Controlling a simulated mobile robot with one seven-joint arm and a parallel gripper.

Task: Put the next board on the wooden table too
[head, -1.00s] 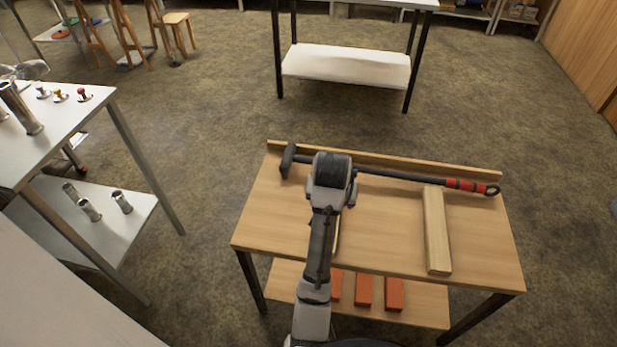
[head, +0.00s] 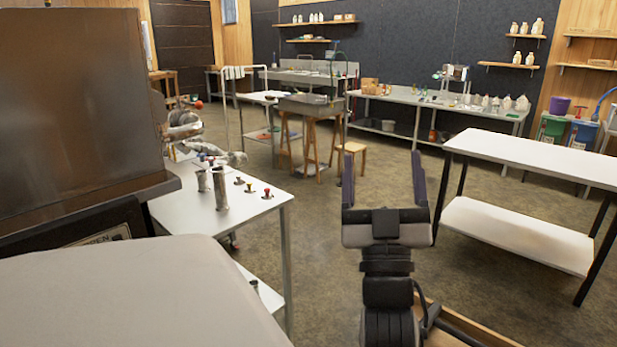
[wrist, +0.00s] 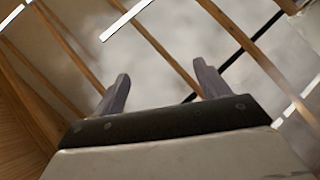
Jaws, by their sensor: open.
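My gripper (head: 383,172) is raised in the middle of the head view, its two fingers spread wide with nothing between them. In the wrist view the open fingers (wrist: 160,76) are also empty. The wooden table (head: 478,328) shows only as a corner strip at the bottom edge of the head view, behind and to the right of my arm. The rest of its top is out of the frame. No board can be made out in either view now.
A white-topped table (head: 540,158) with a lower shelf stands at the right. A metal table (head: 170,208) with cylinders and coloured knobs stands at the left, beside a large metal box (head: 75,110). A wooden stool (head: 351,155) stands farther back. Open floor lies between them.

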